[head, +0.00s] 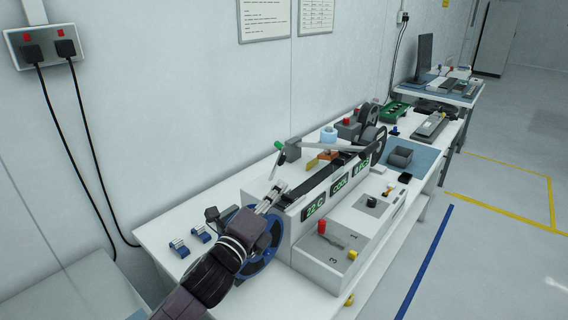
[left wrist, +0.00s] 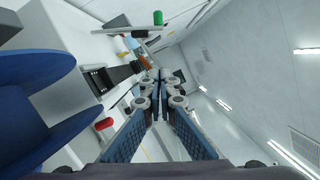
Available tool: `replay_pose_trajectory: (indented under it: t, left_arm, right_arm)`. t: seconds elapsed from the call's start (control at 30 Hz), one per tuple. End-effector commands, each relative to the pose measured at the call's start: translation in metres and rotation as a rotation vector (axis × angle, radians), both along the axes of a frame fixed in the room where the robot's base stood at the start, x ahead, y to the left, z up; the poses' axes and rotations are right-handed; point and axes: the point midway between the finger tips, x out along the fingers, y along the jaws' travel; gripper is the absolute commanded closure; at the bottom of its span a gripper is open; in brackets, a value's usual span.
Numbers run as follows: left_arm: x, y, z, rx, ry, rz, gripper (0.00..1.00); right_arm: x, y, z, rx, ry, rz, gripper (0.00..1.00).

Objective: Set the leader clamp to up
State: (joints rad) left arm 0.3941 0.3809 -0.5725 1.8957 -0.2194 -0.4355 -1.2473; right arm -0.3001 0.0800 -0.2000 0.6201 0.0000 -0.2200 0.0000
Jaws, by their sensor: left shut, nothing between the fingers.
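The handler (head: 309,240) is a long white machine on the bench, with a dark track and green-lit displays. A lever with a green knob (head: 279,145) stands at its back, beside a grey block; the green knob (left wrist: 124,28) also shows at the top of the left wrist view. I cannot tell for certain which part is the leader clamp. My left gripper (head: 274,194) is above the near end of the track, by the blue reel (head: 262,262), apart from the green knob. Its fingers (left wrist: 160,75) are closed together and empty. My right gripper is not in view.
The blue reel (left wrist: 30,100) is close on the left in the left wrist view. A red knob (head: 322,227) and a yellow knob (head: 352,255) stand on the handler's front. Small blue clips (head: 179,248) lie on the bench. A wall is behind; open floor lies right.

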Motion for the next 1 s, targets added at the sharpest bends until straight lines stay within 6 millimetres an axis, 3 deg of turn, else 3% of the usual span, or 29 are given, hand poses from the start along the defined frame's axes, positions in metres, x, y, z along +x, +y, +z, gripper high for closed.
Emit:
replay_pose_trajectory:
  t: [0.67,0.8,1.0]
  left_arm:
    - [0.087,-0.038,0.013,-0.003,0.001,0.000,1.00]
    - [0.099,-0.020,0.023,0.003,0.000,0.002,1.00]
    - [0.107,-0.009,0.026,0.001,0.000,-0.001,1.00]
  right_arm:
    - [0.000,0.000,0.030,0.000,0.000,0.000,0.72]
    - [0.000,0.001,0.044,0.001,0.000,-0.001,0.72]
    - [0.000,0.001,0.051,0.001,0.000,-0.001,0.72]
